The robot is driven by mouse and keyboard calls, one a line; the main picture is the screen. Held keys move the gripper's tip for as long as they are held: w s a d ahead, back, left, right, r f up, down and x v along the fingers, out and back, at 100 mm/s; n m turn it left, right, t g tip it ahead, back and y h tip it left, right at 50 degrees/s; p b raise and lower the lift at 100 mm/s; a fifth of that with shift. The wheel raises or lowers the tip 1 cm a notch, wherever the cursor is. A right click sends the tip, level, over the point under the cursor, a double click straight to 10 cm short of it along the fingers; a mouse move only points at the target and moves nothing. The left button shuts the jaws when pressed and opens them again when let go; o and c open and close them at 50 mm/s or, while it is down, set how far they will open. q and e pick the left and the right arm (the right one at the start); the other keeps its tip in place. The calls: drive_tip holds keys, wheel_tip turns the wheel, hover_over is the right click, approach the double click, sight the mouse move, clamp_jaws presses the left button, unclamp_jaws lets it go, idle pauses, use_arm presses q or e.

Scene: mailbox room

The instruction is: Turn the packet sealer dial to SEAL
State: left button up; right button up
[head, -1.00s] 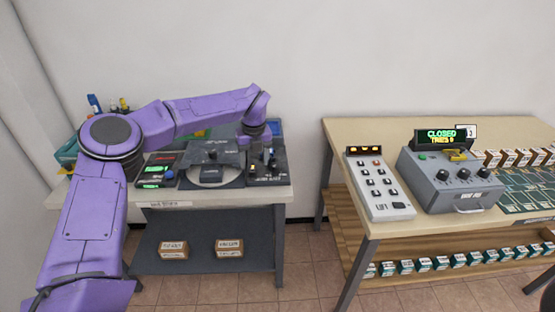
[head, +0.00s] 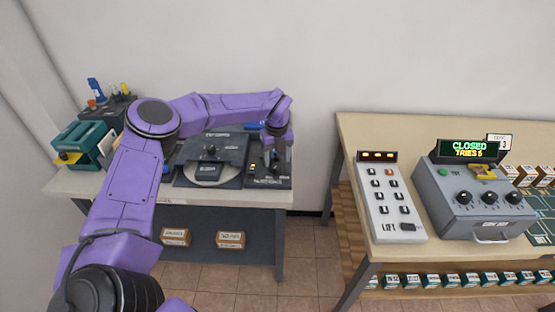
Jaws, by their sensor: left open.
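On the left table, a dark control box (head: 270,182) with small lit yellow lamps sits at the right end. My left gripper (head: 276,154) is open and points down over the back part of this box, around or just above a small dark knob there; I cannot tell whether it touches. Left of it is a dark machine (head: 217,149) with a black knob on its sloped top and a round plate in front. The labels are too small to read, so I cannot tell which one is the packet sealer or where its dial points. My right gripper is not in view.
On the right table (head: 362,128) stand a white keypad box (head: 390,196) and a grey box (head: 472,200) with several black dials and a display reading CLOSED. A teal device (head: 82,143) stands at the left table's far left. A floor gap separates the tables.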

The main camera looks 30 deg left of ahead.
sight(277, 166)
use_arm(q)
drive_tip(key=f, duration=0.3)
drive_tip(key=shift+w, duration=0.25)
drive_tip(key=shift+s, duration=0.15)
drive_tip(key=c, duration=1)
drive_tip(key=shift+f+m+b, duration=0.2)
drive_tip(key=shift+m+b, duration=0.2)
drive_tip(key=shift+m, duration=0.2)
drive_tip(key=shift+c, duration=0.2)
drive_tip(key=shift+r, duration=0.2)
drive_tip(key=o, duration=1)
drive_tip(key=shift+o, duration=0.2)
